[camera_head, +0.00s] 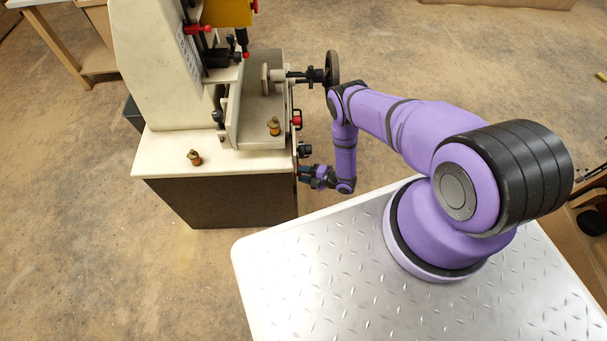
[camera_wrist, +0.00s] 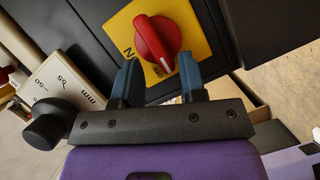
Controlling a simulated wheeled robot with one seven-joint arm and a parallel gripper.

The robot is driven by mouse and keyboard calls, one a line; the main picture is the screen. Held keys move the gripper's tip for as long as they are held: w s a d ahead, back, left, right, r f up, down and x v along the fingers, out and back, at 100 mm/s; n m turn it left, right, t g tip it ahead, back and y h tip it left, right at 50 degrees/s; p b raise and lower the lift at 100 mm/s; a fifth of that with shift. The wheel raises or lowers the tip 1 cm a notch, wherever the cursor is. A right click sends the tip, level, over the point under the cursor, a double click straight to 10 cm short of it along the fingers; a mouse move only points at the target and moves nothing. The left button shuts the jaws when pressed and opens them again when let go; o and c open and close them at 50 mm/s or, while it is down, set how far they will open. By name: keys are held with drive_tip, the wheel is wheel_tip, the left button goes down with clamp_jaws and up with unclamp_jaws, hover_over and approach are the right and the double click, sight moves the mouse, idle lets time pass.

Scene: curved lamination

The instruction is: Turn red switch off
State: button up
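The red switch (camera_wrist: 155,42) is a rotary knob on a yellow plate (camera_wrist: 195,28), mounted on a dark panel in the wrist view. Its handle runs from upper left to lower right, with a white mark at the lower end. Lettering shows beside that end, partly covered; part of it looks like "OFF", with "ON" further left. My gripper (camera_wrist: 161,66) is open, its two blue fingers apart with the handle's lower end between their tips. I cannot tell whether they touch it. In the head view my gripper (camera_head: 303,172) is at the machine's right side; the switch is not discernible there.
The cream and dark machine (camera_head: 215,190) stands left of my arm, with a handwheel (camera_head: 332,69) and a red part (camera_head: 297,118) above my gripper. A scale plate (camera_wrist: 60,85) and black knob (camera_wrist: 45,130) lie left in the wrist view.

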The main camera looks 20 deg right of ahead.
drive_tip(key=v, duration=1)
drive_tip(key=shift+s+d, duration=0.2)
drive_tip(key=shift+d, duration=0.1)
drive_tip(key=shift+r, duration=0.1)
